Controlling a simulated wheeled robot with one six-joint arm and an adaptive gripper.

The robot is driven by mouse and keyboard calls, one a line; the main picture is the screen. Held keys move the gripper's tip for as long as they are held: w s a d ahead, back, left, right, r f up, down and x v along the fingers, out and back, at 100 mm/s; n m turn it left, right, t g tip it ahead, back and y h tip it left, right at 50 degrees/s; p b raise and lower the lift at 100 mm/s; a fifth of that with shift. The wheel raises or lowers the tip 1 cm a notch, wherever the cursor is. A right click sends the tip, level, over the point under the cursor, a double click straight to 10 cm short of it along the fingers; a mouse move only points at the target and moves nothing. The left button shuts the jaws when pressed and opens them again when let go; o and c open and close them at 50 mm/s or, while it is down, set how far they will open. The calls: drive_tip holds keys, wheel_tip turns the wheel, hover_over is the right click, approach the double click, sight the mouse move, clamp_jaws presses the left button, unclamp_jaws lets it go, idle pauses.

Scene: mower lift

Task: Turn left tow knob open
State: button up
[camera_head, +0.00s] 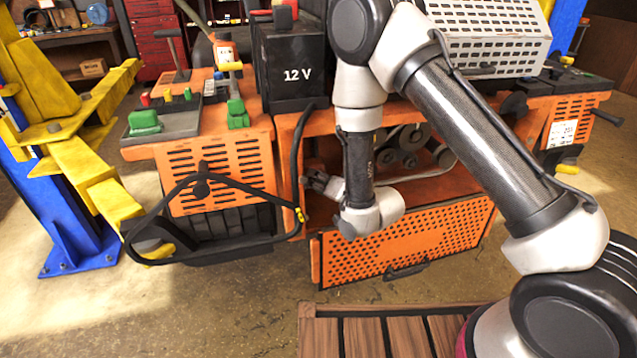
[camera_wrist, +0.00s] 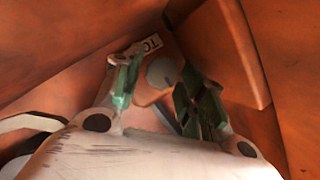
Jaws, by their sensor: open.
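My gripper (camera_head: 318,182) reaches into the open front bay of the orange mower (camera_head: 235,150), pointing left. In the wrist view my gripper (camera_wrist: 156,75) is open, with its green-padded fingers apart. A round grey knob (camera_wrist: 160,72) shows between and beyond the fingertips, in an orange corner. A white label (camera_wrist: 152,45) beginning with what looks like "TO" is just above it, partly cut off by a finger. I cannot tell if the fingers touch the knob. The knob is hidden in the head view.
Orange walls close in on both sides in the wrist view. In the head view the perforated orange panel (camera_head: 405,243) hangs open below the bay. A black bar frame (camera_head: 140,222) is at the left. A yellow and blue lift post (camera_head: 75,215) stands further left.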

drive_tip(key=shift+a, duration=0.1)
drive_tip(key=c, duration=0.7)
drive_tip(key=shift+c, duration=0.2)
drive_tip(key=shift+n, duration=0.3)
drive_tip(key=n+h, duration=0.2)
drive_tip(key=shift+a+r+n+h, duration=0.2)
drive_tip(key=shift+n+h, duration=0.1)
drive_tip(key=shift+n, duration=0.1)
drive_tip(key=n+h, duration=0.3)
drive_tip(key=shift+a, duration=0.15)
drive_tip(key=shift+s+t, duration=0.1)
drive_tip(key=shift+t, duration=0.2)
drive_tip(key=o, duration=0.7)
